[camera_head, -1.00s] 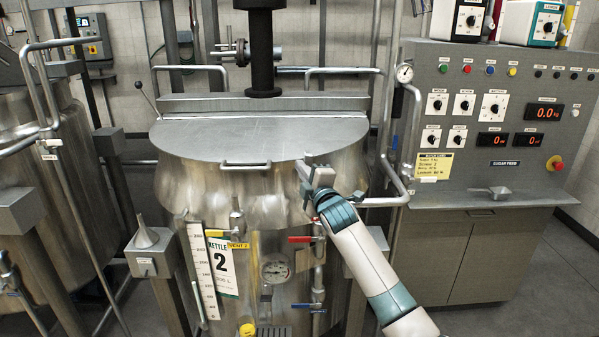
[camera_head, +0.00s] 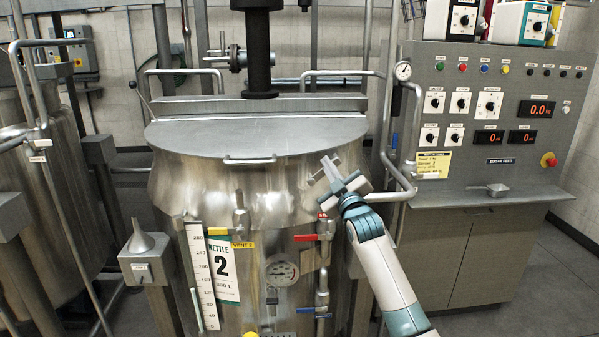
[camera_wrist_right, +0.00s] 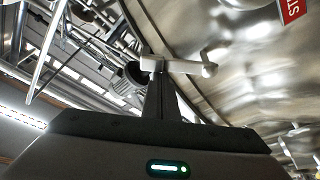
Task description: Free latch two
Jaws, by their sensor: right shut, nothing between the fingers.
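Kettle two (camera_head: 222,268), a steel jacketed vessel with a "KETTLE 2" label, stands in the middle of the head view under a flat lid (camera_head: 240,135), which is down. My right gripper (camera_head: 328,170) is shut and empty at the kettle's right shoulder, just below the lid's rim. In the right wrist view its fingers (camera_wrist_right: 160,88) point at a pale bar with a rounded knob (camera_wrist_right: 209,69) beside the curved steel wall. This may be the latch; I cannot tell whether the fingers touch it. My left gripper is not in view.
A lid handle (camera_head: 250,160) is at the front rim. A bent pipe (camera_head: 411,130) and the control panel (camera_head: 470,145) stand to the right.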

